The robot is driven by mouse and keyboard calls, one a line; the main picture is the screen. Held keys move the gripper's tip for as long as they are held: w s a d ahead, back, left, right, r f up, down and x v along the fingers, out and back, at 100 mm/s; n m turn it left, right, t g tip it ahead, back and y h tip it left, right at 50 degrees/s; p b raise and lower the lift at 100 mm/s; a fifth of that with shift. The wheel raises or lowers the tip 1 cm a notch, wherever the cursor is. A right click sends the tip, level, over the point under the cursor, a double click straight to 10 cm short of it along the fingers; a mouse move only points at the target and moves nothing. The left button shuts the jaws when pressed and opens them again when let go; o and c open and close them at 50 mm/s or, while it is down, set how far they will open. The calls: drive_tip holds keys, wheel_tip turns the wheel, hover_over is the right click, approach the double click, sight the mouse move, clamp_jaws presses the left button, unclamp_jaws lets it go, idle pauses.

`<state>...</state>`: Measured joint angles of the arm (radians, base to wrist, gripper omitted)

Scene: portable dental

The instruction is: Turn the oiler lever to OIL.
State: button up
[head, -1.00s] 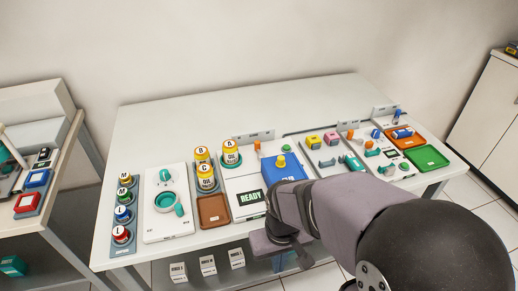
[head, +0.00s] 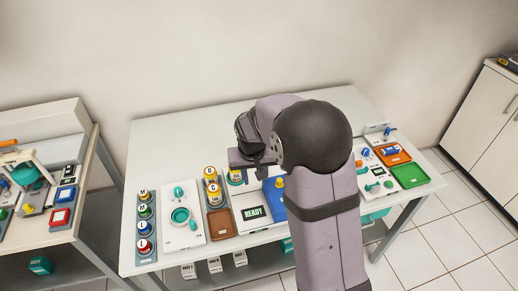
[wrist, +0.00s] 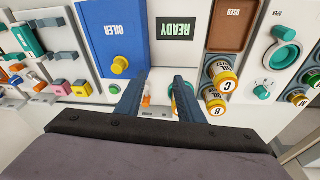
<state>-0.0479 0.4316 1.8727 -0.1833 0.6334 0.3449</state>
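The oiler is a white unit with a blue block (wrist: 112,38) marked OILER, a yellow knob (wrist: 120,65) and a READY display (wrist: 175,28). It also shows in the head view, with its display (head: 254,213) lit. A small orange part (wrist: 147,99), possibly the lever, stands at the unit's back edge in the wrist view, beside the left finger. Its OIL mark cannot be read. My gripper (wrist: 160,77) is open and empty, its fingers pointing down over the unit's back. In the head view my gripper (head: 250,168) and arm hide the orange part.
Oil bottles B (wrist: 216,107) and C (wrist: 223,82) stand close to the right finger in the wrist view. A teal part, perhaps another bottle, is half hidden behind that finger. A brown tray (head: 220,223) lies left of the oiler.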

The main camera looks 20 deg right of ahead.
drive_tip(key=w+d+m+t, duration=0.15)
drive_tip(key=w+d, duration=0.25)
drive_tip(key=w, duration=0.6)
drive_tip(key=shift+p+x, duration=1.4)
drive_tip(key=shift+x, duration=2.5)
clamp_jaws()
